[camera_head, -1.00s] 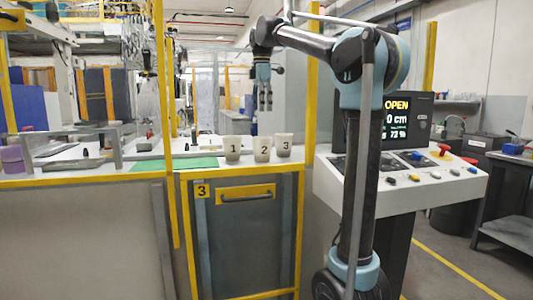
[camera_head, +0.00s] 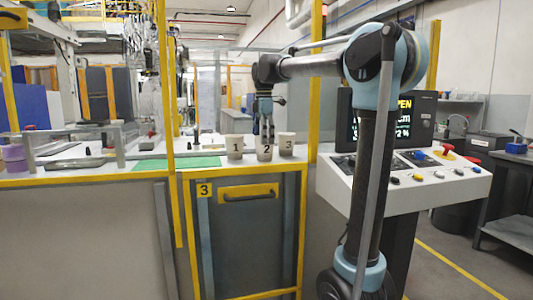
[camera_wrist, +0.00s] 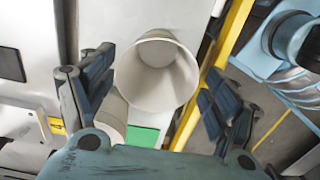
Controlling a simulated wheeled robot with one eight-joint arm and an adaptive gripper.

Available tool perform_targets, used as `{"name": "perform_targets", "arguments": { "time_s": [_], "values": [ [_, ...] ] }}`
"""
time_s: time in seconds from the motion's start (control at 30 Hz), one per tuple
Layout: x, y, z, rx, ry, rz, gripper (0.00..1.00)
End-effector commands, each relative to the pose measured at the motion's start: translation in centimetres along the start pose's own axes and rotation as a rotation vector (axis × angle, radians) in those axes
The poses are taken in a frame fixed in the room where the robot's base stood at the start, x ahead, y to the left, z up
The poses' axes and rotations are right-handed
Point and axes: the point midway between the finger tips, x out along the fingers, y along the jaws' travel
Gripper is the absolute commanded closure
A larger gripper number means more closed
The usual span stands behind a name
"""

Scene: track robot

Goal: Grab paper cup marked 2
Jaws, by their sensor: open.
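The paper cup marked 2 (camera_head: 265,153) stands upright between cup 1 (camera_head: 235,147) and cup 3 (camera_head: 286,144) on the worktop. My gripper (camera_head: 264,136) points down over cup 2, its fingers at about the rim's height and partly covering it. In the wrist view, the open mouth of a white cup (camera_wrist: 158,74), apparently cup 2, lies ahead between my spread, empty fingers (camera_wrist: 155,85). Part of another cup (camera_wrist: 113,112) shows beside the left finger. No number can be read in the wrist view.
A green mat (camera_head: 178,163) lies left of the cups. Cups 1 and 3 stand close on both sides of cup 2. The yellow frame edge (camera_head: 245,170) runs along the front, and a yellow post (camera_head: 313,90) rises just right of cup 3.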

Motion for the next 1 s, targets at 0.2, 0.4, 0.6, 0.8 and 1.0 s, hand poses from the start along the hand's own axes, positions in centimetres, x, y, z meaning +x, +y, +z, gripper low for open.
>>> {"name": "perform_targets", "arguments": {
  "time_s": [0.2,0.4,0.6,0.8,1.0],
  "values": [
    [2.9,0.6,0.5,0.000,0.000,0.000,0.19],
    [4.6,0.6,0.4,0.000,0.000,0.000,0.19],
    [4.8,0.6,0.5,0.001,0.000,0.000,0.19],
    [4.7,0.6,0.5,0.002,0.000,0.000,0.41],
    [4.7,0.6,0.5,0.002,0.000,0.000,0.51]
  ]
}}
